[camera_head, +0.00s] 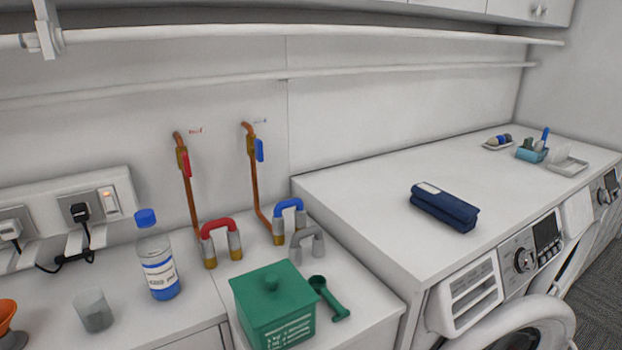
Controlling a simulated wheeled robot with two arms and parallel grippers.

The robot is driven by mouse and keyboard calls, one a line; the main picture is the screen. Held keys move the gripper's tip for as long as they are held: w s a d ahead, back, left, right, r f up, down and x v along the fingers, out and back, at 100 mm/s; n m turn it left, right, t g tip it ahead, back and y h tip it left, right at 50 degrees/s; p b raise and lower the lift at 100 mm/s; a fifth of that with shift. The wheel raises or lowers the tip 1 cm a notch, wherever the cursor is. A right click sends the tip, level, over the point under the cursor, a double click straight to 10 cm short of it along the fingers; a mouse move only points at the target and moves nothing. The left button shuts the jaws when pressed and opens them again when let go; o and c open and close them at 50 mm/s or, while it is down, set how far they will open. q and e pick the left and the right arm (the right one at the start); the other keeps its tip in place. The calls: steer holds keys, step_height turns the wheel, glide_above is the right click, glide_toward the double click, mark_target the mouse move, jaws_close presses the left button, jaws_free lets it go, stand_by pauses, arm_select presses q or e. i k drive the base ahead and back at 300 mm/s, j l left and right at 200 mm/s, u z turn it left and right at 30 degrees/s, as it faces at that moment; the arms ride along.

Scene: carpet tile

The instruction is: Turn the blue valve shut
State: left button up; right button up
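The blue valve (259,150) is a small blue lever on the right-hand copper pipe (256,185) against the back wall. The lever stands upright, roughly in line with the pipe. A matching red lever (185,162) sits on the left-hand copper pipe (191,205), also upright. Below, the right pipe bends toward a blue-topped curved fitting (289,205), and the left pipe runs down near a red-topped one (219,226). Small labels on the wall beside the pipes are too small to read. Neither of my grippers shows in this view.
A green lidded box (272,308), a green scoop (328,297), a grey curved fitting (307,241) and a bottle (159,265) stand in front of the pipes. A clear cup (93,310) is left. White rails (300,33) cross above. The white machine top (370,190) is mostly clear.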

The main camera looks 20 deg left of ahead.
mark_target(259, 144)
steer(key=l+u, duration=0.8)
steer(key=k, duration=0.05)
